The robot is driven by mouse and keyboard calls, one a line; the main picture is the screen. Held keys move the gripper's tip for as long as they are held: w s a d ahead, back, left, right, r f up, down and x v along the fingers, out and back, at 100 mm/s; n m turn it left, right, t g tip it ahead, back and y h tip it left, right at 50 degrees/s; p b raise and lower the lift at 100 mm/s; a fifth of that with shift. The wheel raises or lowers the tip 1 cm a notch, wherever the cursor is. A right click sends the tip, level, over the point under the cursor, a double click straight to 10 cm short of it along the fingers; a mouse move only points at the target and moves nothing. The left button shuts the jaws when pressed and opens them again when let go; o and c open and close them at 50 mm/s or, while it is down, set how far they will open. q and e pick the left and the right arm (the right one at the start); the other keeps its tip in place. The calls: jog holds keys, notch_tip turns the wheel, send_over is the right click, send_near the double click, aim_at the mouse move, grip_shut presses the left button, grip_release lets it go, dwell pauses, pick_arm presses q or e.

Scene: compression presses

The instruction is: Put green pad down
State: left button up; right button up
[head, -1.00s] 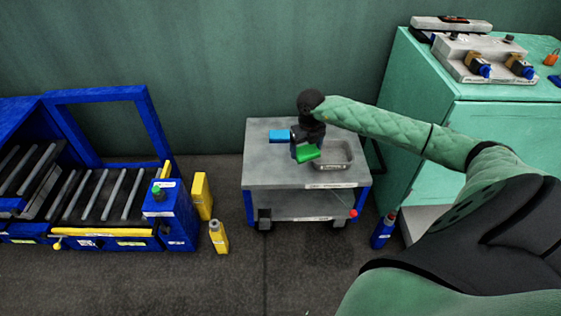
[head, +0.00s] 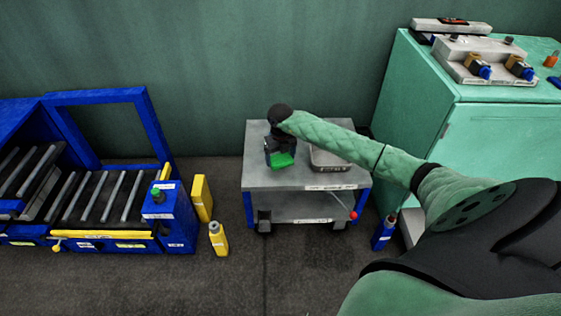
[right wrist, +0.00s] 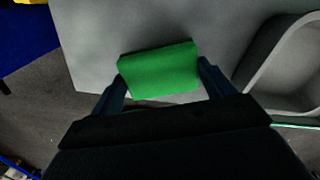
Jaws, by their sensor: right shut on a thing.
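The green pad (head: 282,160) is a small flat block over the grey top of the wheeled cart (head: 262,180), left of the metal tray. My right gripper (head: 279,152) is shut on the pad. In the right wrist view, the pad (right wrist: 160,71) sits between the two dark fingers (right wrist: 160,84), with the cart top (right wrist: 90,50) below it. I cannot tell whether the pad touches the cart top. The blue pad seen earlier on the cart is hidden now. My left gripper is not in view.
A metal tray (head: 328,168) stands on the cart right of the gripper, and also shows in the right wrist view (right wrist: 250,75). A green cabinet (head: 480,140) stands at the right. A blue roller conveyor (head: 110,235) and yellow bottle (head: 217,238) are left.

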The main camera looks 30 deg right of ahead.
jog(key=shift+f, duration=1.25)
jog(key=shift+f, duration=0.1)
jog(key=o, duration=0.9)
